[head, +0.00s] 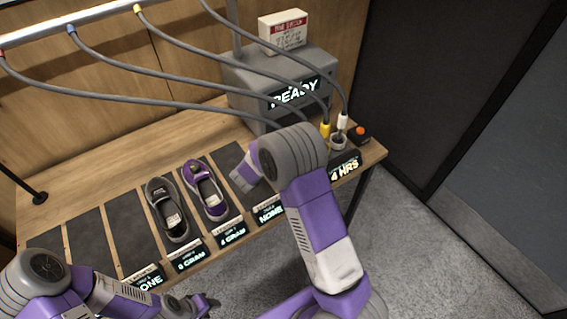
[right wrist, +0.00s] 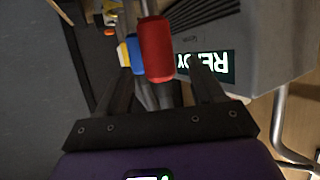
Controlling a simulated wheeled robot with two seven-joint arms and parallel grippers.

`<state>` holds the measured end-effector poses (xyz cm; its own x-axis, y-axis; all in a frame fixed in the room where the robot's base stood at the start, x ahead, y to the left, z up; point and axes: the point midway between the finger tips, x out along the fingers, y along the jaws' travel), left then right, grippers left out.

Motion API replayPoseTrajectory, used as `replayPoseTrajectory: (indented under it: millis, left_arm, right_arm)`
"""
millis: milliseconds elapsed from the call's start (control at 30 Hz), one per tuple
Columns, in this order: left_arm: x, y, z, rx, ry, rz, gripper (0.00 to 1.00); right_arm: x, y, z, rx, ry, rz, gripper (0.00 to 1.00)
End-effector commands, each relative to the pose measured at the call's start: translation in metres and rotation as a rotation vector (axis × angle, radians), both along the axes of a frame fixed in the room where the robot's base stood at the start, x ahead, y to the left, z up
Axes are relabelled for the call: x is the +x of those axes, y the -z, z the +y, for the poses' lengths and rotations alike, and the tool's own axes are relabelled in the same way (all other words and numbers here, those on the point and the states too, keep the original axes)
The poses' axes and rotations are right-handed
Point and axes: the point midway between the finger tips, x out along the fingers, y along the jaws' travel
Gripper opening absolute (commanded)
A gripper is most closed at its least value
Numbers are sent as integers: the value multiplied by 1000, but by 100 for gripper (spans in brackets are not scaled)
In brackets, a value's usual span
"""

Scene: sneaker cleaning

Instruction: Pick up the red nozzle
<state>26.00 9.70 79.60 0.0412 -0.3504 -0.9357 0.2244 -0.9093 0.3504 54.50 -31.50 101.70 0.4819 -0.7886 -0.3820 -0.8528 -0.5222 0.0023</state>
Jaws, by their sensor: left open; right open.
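The red nozzle (right wrist: 156,48) stands out in the right wrist view, on the end of a grey hose. It appears in line with the gap between the fingers of my right gripper (right wrist: 160,75), which is open; whether it is fully between them I cannot tell. In the head view my right arm hides the red nozzle and the right gripper. A blue nozzle (right wrist: 134,54) is close beside the red one. My left gripper (head: 197,303) is open and empty at the bottom of the head view, in front of the bench, away from the nozzles.
A yellow nozzle (head: 325,130) and a white nozzle (head: 343,121) stand at the bench's right end, near a button box (head: 359,134). A grey machine (head: 270,75) marked READY is behind. A black shoe (head: 168,210) and a purple shoe (head: 206,190) rest on dark mats.

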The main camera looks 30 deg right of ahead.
Motion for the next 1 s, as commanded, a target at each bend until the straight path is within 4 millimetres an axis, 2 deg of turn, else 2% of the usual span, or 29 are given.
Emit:
replayPoseTrajectory:
  millis: [300,600,1000]
  left_arm:
    - [0,3,0,0,0,-1,43]
    - [0,3,0,0,0,-1,43]
    - [0,3,0,0,0,-1,43]
  right_arm:
    - [21,19,-35,1,1,1,67]
    - [23,20,-39,0,-2,-1,67]
    - [23,20,-38,0,-1,0,6]
